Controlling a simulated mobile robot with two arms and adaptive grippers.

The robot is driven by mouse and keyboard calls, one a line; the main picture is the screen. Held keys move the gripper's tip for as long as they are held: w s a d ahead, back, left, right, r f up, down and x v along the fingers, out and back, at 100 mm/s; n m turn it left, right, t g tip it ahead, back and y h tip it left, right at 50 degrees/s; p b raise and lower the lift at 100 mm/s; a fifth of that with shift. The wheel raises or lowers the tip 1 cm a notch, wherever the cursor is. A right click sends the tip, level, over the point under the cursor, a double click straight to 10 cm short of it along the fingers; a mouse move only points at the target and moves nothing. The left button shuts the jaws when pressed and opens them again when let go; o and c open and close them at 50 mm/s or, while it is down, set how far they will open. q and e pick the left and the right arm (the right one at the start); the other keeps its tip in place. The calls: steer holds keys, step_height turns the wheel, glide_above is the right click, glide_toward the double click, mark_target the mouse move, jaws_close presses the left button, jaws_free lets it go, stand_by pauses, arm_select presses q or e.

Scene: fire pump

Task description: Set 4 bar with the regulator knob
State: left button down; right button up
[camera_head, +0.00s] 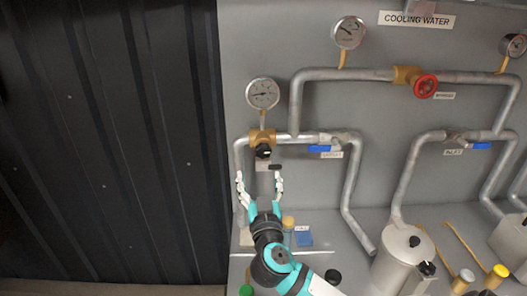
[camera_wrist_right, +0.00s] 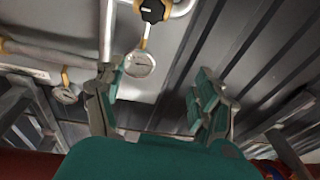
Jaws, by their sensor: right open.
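The regulator knob (camera_head: 263,151) is small and black with a pale mark. It sits under a brass regulator body (camera_head: 262,136) on the left pipe, with a round white gauge (camera_head: 262,93) above. The gauge needle points roughly left; its figures are too small to read. My right gripper (camera_head: 259,186) is open and empty, just below the knob in the picture and apart from it. In the right wrist view the knob (camera_wrist_right: 152,10) is at the top edge, beyond the open right gripper (camera_wrist_right: 160,78), and the gauge (camera_wrist_right: 139,64) shows between the fingers. My left gripper is out of view.
A red handwheel (camera_head: 424,86) is on the upper pipe. Blue-handled valves (camera_head: 320,149) sit on the pipes at right. A metal canister (camera_head: 403,262) and several small bottles stand on the ledge below. A dark ribbed wall (camera_head: 110,140) fills the left.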

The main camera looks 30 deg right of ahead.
mark_target(263, 152)
steer(key=w+d+f+p, duration=0.1)
steer(key=w+d, duration=0.2)
steer(key=w, duration=0.2)
steer(key=w+d+g, duration=0.1)
steer(key=w+d, duration=0.3)
steer(key=w, duration=0.1)
steer(key=w+d+f+g+p, duration=0.1)
steer(key=w+d, duration=0.3)
steer(key=w, duration=0.1)
steer(key=shift+f+h+p, duration=0.3)
steer(key=c, duration=1.2)
steer(key=shift+m, duration=0.3)
